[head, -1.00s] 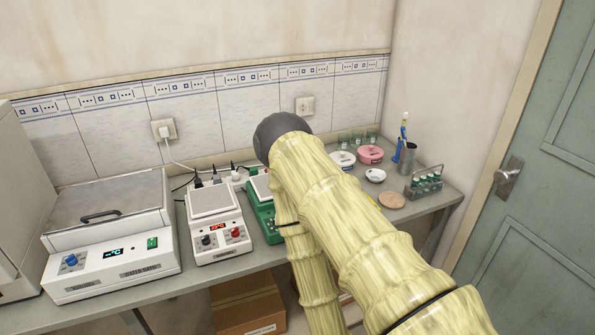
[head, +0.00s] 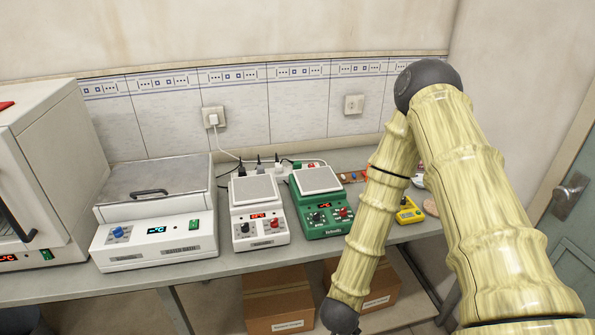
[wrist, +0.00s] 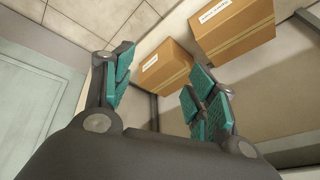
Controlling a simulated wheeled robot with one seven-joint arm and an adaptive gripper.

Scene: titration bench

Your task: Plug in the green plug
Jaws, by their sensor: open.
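A white power strip (head: 280,170) lies at the back of the bench behind the white and green hotplates, with several black plugs in it. A small green piece (head: 297,164) shows at the strip just behind the green hotplate; it may be the green plug, but it is too small to tell whether it is seated. My gripper (wrist: 158,95) shows in the wrist view, open and empty, its teal-padded fingers spread wide. It points toward boxes under the bench, away from the strip. In the head view my arm hangs at the right and the gripper is not visible.
A green hotplate (head: 322,215), a white hotplate (head: 259,223) and a water bath (head: 152,205) fill the bench front. A yellow meter (head: 409,212) sits beside my arm. Cardboard boxes (head: 279,299) stand below. A wall socket (head: 354,104) at the back is empty.

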